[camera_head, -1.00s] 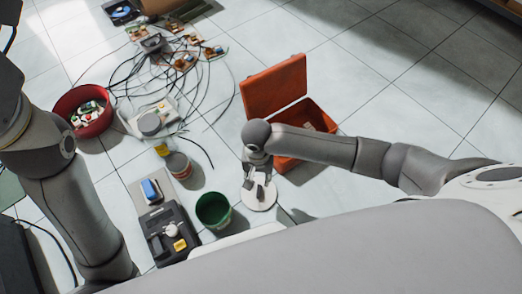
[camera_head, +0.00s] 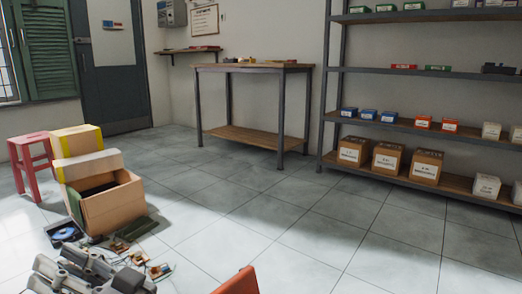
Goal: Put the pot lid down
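The pot lid is not in view now. The green pot seen earlier on the floor is also out of the picture.
An open cardboard box (camera_head: 112,208) stands at the left, by a red stool (camera_head: 30,165). Small circuit boards (camera_head: 133,229) lie near it. The tip of an orange case lid (camera_head: 238,283) shows below. A workbench (camera_head: 253,68) and shelving (camera_head: 425,73) stand behind. The middle floor is clear.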

